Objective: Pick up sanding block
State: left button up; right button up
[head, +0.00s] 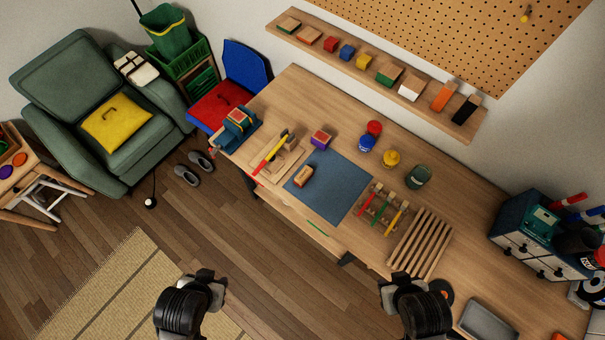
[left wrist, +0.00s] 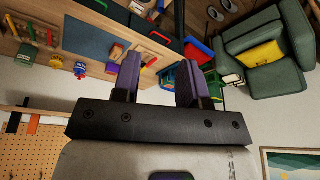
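A small tan-and-brown block (head: 303,176), which looks like the sanding block, lies on the blue-grey mat (head: 338,192) on the workbench. My left gripper (head: 208,284) is over the floor, in front of the bench and well away from the block. Its two fingers stand apart and empty in the left wrist view (left wrist: 160,62). My right gripper (head: 409,285) is near the bench's front edge, apart from the block; its finger opening is not clear.
A red-and-purple block (head: 321,138), several lidded jars (head: 391,158) and a wooden board with a hammer (head: 277,161) surround the mat. A tool rack (head: 383,209) and slatted rack (head: 419,243) stand to its right. A blue-and-red chair (head: 222,100) stands at the bench's left end.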

dwell(0.4)
pick_arm(q)
jog(key=o, duration=1.1)
